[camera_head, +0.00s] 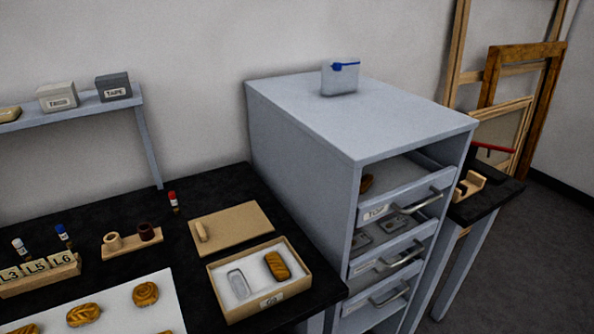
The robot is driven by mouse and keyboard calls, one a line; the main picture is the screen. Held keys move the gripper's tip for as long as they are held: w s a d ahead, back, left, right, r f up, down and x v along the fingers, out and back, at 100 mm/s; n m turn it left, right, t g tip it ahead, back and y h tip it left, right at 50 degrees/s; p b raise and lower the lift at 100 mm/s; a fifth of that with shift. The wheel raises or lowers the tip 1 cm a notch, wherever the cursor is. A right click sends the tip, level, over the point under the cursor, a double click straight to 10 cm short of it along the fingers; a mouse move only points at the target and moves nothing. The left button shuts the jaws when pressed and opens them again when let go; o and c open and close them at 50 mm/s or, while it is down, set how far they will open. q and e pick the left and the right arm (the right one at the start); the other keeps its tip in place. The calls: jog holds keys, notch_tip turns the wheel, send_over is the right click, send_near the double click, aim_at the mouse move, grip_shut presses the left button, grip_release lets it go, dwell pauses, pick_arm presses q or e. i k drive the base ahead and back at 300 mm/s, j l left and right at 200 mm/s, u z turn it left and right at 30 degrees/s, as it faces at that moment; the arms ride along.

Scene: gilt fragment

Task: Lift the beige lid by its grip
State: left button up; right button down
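The beige lid (245,224) lies flat on the black table, just behind an open shallow box. Its grip (202,232), a short beige bar, stands up near the lid's left edge. The open box (223,309) has a beige rim and a small label on its front. Neither of my grippers is in view, and nothing touches the lid.
A grey cabinet (300,140) with partly open drawers (400,195) stands right of the box. A holder with small pots (131,241), a red-capped vial (173,202) and a white sheet with carved pieces (120,303) lie to the left.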

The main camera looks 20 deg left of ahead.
aim_at(213, 233)
jog(key=u, duration=1.2)
